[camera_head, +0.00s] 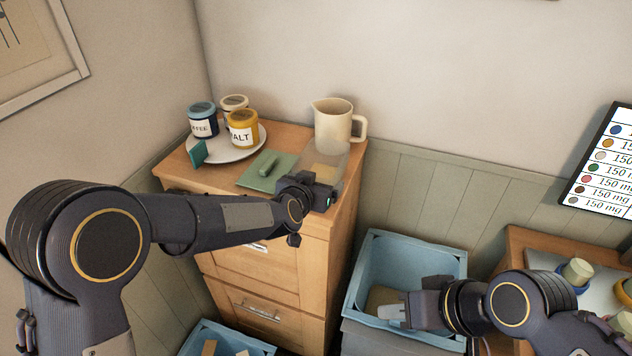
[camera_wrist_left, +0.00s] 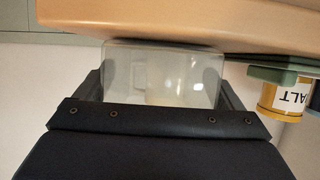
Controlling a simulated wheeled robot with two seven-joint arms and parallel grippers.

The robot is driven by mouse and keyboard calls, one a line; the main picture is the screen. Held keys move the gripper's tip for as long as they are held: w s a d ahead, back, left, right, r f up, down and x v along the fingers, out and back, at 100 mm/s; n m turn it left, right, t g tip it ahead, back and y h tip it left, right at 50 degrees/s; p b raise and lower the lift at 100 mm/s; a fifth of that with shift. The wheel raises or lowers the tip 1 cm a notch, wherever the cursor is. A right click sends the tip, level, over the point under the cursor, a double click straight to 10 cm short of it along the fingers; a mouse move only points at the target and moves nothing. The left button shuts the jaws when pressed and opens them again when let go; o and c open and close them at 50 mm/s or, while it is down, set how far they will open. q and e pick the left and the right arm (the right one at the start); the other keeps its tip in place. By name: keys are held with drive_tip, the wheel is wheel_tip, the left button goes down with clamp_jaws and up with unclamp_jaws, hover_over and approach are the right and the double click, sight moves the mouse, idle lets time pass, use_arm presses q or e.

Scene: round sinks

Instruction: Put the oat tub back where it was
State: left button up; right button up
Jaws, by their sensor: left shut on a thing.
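The cabinet top (camera_head: 290,140) also holds a cream jug (camera_head: 335,118), a green mat (camera_head: 262,180) with a green block, and a white plate (camera_head: 245,155) with a yellow MALT tub (camera_head: 243,130) and two others. A blue crate (camera_head: 410,250) stands right.

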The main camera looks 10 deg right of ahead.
use_arm(q)
drive_tip(key=o, duration=0.9)
